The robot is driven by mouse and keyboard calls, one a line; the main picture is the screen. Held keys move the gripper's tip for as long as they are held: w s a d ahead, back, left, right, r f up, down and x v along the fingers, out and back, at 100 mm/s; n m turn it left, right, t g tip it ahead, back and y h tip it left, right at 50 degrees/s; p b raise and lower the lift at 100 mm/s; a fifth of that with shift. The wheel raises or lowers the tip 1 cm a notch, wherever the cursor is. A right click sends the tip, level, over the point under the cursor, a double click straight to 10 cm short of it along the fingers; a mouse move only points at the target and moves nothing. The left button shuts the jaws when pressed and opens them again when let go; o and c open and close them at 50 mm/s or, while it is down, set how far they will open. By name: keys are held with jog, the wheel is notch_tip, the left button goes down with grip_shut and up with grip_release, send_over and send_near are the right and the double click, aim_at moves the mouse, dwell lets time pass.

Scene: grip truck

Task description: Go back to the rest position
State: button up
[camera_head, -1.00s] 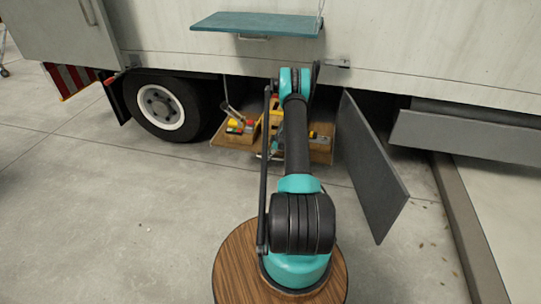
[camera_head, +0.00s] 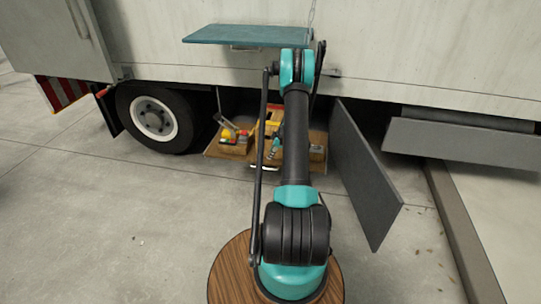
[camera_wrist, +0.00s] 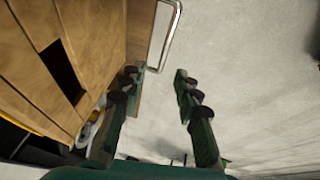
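My gripper (camera_wrist: 158,82) is open in the wrist view, its two dark green fingers apart with nothing between them. A metal handle (camera_wrist: 170,38) lies just beyond the fingertips, on the edge of a wooden drawer (camera_wrist: 90,25) at the left. In the head view the pulled-out wooden drawer (camera_head: 222,155) is under the truck side, right of the wheel. It holds tools and coloured items (camera_head: 228,132). My arm reaches over the floor toward it and partly covers it. A small teal part in front of the drawer seems to be my gripper's end.
A grey door panel (camera_head: 365,170) hangs open right of my arm. Another grey flap (camera_head: 465,142) is farther right. A teal shelf (camera_head: 250,36) juts from the truck (camera_head: 400,55) above. The truck wheel (camera_head: 155,118) is left. Concrete floor (camera_head: 100,220) at the left is clear.

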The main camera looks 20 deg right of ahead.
dwell(0.3)
jog(key=s+a+r+m, duration=0.2)
jog(key=s+a+r, duration=0.3)
jog(key=r, duration=0.3)
jog(key=s+a+r+m+h, duration=0.1)
jog(key=s+a+r+m, duration=0.1)
jog(key=s+a+r, duration=0.4)
jog(key=s+a+r+m, duration=0.2)
jog(key=s+a+r, duration=0.15)
jog(key=r, duration=0.55)
jog(key=s+a+r+m, duration=0.1)
jog(key=s+a+m, duration=0.2)
jog(key=s, duration=1)
jog(key=s+a+r+m+h, duration=0.1)
jog(key=s+a, duration=0.4)
jog(key=s, duration=0.8)
jog(key=shift+s+a+r+m+h, duration=0.35)
jog(key=shift+r+m, duration=0.35)
jog(key=shift+m, duration=0.2)
